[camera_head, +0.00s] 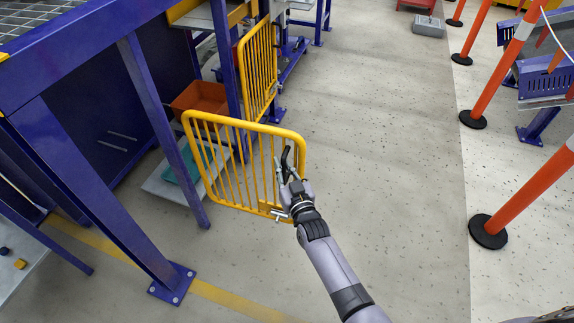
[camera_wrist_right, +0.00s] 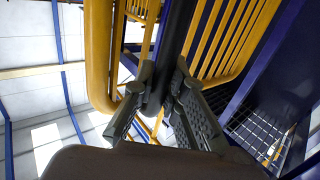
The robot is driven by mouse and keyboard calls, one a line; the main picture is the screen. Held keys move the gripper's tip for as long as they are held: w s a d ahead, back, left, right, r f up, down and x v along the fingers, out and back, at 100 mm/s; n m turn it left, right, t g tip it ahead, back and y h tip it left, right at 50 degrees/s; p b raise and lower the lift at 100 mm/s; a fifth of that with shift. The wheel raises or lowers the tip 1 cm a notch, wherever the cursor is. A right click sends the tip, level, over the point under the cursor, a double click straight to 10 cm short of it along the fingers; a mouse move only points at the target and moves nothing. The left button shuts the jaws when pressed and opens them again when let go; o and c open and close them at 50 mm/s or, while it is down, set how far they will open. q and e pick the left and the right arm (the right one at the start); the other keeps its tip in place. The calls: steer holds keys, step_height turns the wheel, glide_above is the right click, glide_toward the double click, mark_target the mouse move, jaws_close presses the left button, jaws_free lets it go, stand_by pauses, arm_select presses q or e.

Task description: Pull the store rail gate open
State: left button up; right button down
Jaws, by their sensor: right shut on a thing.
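The store rail gate (camera_head: 243,123) is a yellow tubular frame with upright bars, near the middle of the head view. It stands out from the blue frame over the floor, at an angle to the yellow rail panel behind it. My right gripper (camera_head: 285,170) is at the gate's right end, shut on its dark upright handle (camera_head: 286,154). In the right wrist view the fingers (camera_wrist_right: 165,88) close around the dark handle bar (camera_wrist_right: 178,38), with yellow gate tubes on both sides. The fingers hide part of the handle. My left gripper is not in view.
A blue steel frame (camera_head: 152,110) fills the left. Behind the gate are an orange bin (camera_head: 201,97) and a grey platform (camera_head: 160,186) with a teal item. Orange posts (camera_head: 500,75) on black bases line the right. The floor between is clear.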

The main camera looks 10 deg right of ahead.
steer(key=shift+d, duration=0.25)
steer(key=c, duration=1.8)
jaws_free()
steer(key=shift+s, duration=0.1)
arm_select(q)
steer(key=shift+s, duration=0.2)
arm_select(e)
steer(key=shift+o, duration=1)
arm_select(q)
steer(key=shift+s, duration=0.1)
arm_select(e)
steer(key=shift+a, duration=0.1)
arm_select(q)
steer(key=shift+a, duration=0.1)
arm_select(e)
steer(key=s+d, duration=0.1)
steer(key=s, duration=1.1)
steer(key=shift+d, duration=0.4)
steer(key=shift+f, duration=0.1)
